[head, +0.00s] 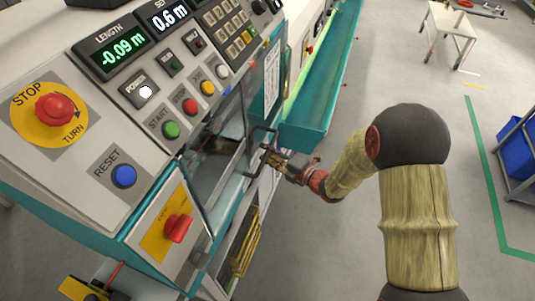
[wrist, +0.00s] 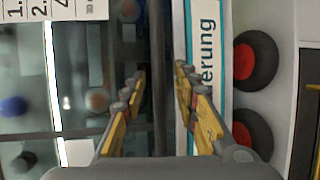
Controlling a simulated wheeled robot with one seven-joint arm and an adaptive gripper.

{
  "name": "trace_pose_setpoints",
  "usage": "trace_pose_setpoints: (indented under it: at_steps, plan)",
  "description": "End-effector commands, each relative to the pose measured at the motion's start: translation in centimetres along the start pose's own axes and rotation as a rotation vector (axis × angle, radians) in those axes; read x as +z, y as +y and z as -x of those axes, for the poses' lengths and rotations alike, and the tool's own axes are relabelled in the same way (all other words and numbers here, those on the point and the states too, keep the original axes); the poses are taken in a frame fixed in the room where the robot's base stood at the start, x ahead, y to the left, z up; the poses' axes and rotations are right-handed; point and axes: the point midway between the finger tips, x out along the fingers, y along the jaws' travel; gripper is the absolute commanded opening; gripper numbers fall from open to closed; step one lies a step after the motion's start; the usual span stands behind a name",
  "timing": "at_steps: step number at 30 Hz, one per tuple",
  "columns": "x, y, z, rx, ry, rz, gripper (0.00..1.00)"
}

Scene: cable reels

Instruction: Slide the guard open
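The guard (head: 212,168) is a clear panel in a dark frame on the front of the grey and teal machine. Its black bar handle (head: 249,175) stands out at the panel's right edge. My gripper (head: 268,153) is at the middle of this handle. In the wrist view, the dark handle bar (wrist: 158,60) runs upright between the two yellow-padded fingers of my gripper (wrist: 160,75). The fingers are open, one on each side of the bar, with narrow gaps visible. The guard looks shut over the dark opening behind it, though part is hidden by the console.
The control panel has a red stop button (head: 54,109), a blue reset button (head: 123,176) and a red rotary switch (head: 177,228). A teal trough (head: 312,120) extends behind my gripper. A white cart (head: 450,22) and blue bins (head: 517,153) stand right. Floor between is clear.

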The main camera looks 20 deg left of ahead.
Motion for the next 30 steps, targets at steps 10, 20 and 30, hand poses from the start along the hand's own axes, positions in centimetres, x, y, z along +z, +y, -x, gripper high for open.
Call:
trace_pose_setpoints:
  at_steps: [10,20,30]
  plan:
    - [0.01,0.07,-0.13,0.001,0.0,0.001,0.26]
    - [0.01,0.06,-0.12,0.001,0.0,0.001,0.07]
    - [0.0,0.02,-0.11,0.0,0.0,0.001,0.0]
